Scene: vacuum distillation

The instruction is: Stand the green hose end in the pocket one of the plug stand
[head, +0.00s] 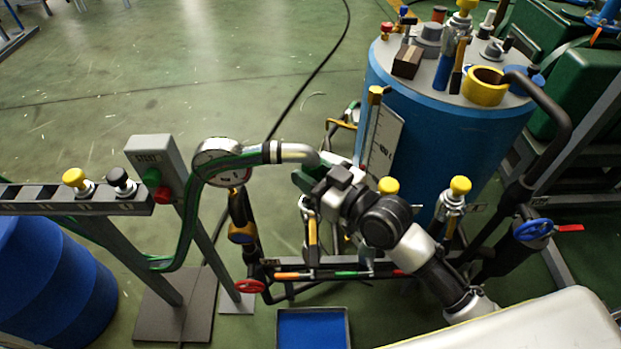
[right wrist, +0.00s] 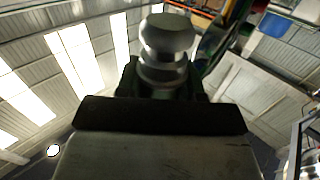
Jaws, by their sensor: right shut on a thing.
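My right gripper (head: 313,176) is at the centre of the head view, its arm coming in from the lower right. In the right wrist view a silver ringed fitting (right wrist: 166,45) stands up from the jaws. The green hose (head: 187,232) loops down left of the gauge. The plug stand (head: 108,208) is a grey rail at the left, bearing a yellow-topped plug (head: 75,180) and a black-topped plug (head: 120,181). Which pocket is number one cannot be read. My left gripper is not in view.
A round gauge (head: 221,160) and a grey START box (head: 154,160) lie between the gripper and the plug stand. A blue drum (head: 440,140) with tools on top stands behind right. A blue tray (head: 313,330) is below. Open floor lies behind.

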